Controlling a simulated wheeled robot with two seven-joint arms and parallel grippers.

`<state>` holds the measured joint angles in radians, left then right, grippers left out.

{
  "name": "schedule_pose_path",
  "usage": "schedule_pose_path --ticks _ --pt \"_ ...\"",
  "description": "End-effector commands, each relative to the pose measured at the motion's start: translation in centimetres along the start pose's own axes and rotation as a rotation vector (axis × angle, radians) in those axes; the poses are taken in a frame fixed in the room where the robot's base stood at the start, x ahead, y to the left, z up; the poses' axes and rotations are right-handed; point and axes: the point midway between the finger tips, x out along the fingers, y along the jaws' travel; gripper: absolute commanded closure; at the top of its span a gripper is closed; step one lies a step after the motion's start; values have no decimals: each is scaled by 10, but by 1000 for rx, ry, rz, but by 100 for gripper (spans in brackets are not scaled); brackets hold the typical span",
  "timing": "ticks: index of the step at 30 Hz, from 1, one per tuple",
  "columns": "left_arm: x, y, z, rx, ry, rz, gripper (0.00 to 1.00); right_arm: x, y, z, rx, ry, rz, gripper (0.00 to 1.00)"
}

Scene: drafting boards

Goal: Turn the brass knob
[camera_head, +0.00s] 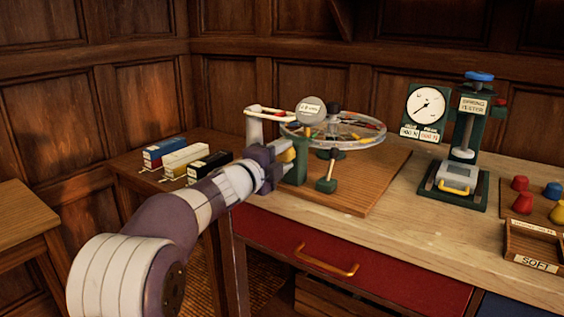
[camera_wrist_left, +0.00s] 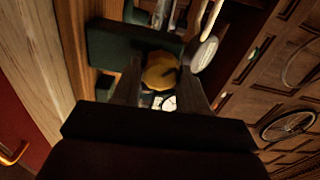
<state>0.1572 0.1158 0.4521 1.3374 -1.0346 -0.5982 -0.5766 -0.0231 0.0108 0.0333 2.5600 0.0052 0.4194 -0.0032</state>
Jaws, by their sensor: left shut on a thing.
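The brass knob (camera_wrist_left: 158,70) shows in the left wrist view as a yellow, faceted piece between my two dark fingers, in front of a dark green block (camera_wrist_left: 125,42). In the head view a small yellow part of it (camera_head: 287,155) shows at the green stand (camera_head: 298,163) beside the spoked wheel (camera_head: 368,130). My left gripper (camera_head: 280,158) reaches in from the left and is shut on the knob. The fingers partly hide the knob in the head view. My right gripper is in neither view.
A spring tester (camera_head: 462,150) and a round dial (camera_head: 427,105) stand right of the wheel's wooden board (camera_head: 345,190). Three small boxes (camera_head: 185,153) lie at the left. A wooden tray (camera_head: 533,245) and coloured knobs (camera_head: 522,203) are at the right. The front bench top is clear.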

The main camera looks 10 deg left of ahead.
Motion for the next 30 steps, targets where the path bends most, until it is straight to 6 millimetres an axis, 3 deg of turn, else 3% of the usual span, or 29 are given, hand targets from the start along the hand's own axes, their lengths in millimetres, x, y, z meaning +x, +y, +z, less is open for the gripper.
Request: schedule_pose_path --ticks 19,20,22,30 --pt "0 2 0 48 0 3 87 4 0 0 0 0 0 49" --pt "0 2 0 48 0 3 54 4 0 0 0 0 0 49" --pt "0 2 0 48 0 2 31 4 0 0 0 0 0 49" --pt "0 1 0 47 0 1 31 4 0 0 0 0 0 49"
